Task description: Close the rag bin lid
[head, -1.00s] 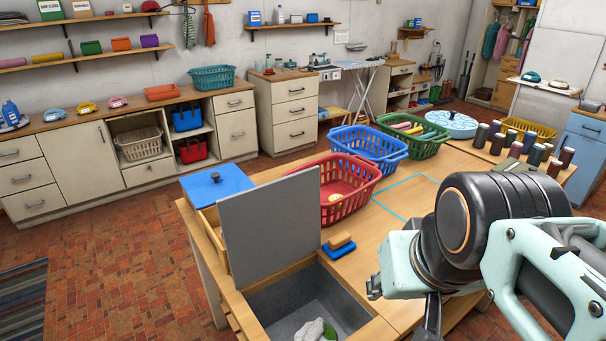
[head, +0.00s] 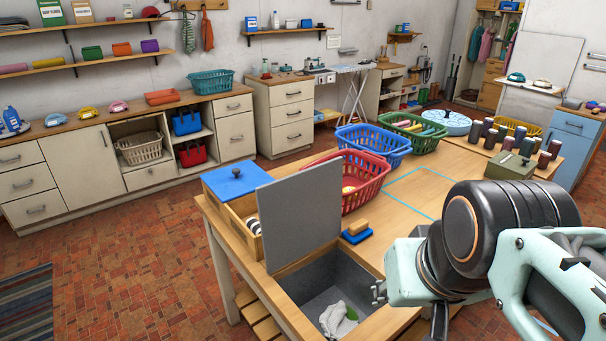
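The rag bin (head: 293,285) is a grey-lined well set into the near end of the wooden table. Its grey lid (head: 299,218) stands open, upright along the bin's left and far side. My gripper (head: 379,292) is at the bin's right side, apart from the lid. Only a small part of its fingers shows; the rest is hidden by my wrist and the frame's lower edge, so I cannot tell whether it is open.
A wooden-handled blue brush (head: 356,232) lies on the table just right of the lid. A box with a blue lid (head: 236,182) is behind the lid. Red (head: 368,180), blue (head: 372,146) and green (head: 414,131) baskets stand farther back. The outlined table area (head: 424,186) is clear.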

